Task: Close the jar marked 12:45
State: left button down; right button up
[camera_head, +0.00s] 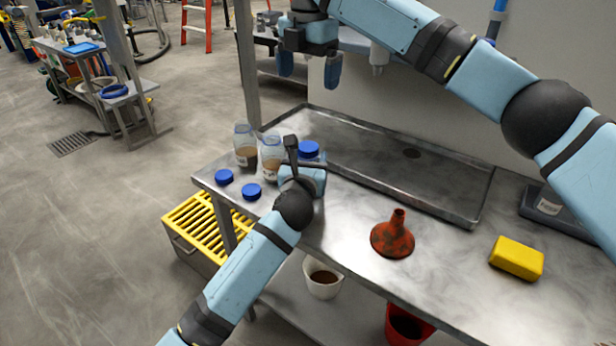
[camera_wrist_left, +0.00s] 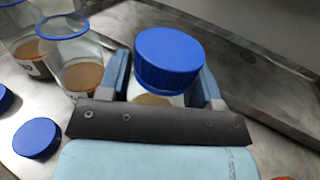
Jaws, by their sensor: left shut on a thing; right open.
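My left gripper (camera_head: 303,172) is shut on a jar (camera_wrist_left: 155,100) with a blue lid (camera_wrist_left: 168,58) on top; the lid also shows in the head view (camera_head: 308,149). Whether this lid is screwed tight cannot be told. Two open clear jars with brown contents stand beside it, a nearer jar (camera_head: 271,158) and a farther jar (camera_head: 245,156). Two loose blue lids, one left (camera_head: 224,176) and one right (camera_head: 252,191), lie near the table's edge. The jar labels are too small to read. My right gripper (camera_head: 310,72) is open and empty, raised above the tray's back left.
An orange funnel (camera_head: 393,238) and a yellow sponge (camera_head: 517,257) are on the right of the steel table, with a dark scale (camera_head: 550,208) behind. Bare tabletop lies around the funnel.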

dwell(0.3)
pick_arm(q)
jog(key=shift+c, duration=1.1)
grip_release()
jog(key=s, duration=0.4)
jog(key=s+a+p, duration=0.1)
jog(key=s, duration=0.4)
jog(key=s+a+p, duration=0.1)
jog(key=s, duration=0.3)
jog(key=shift+s+a, duration=0.25)
jog(key=shift+s, duration=0.05)
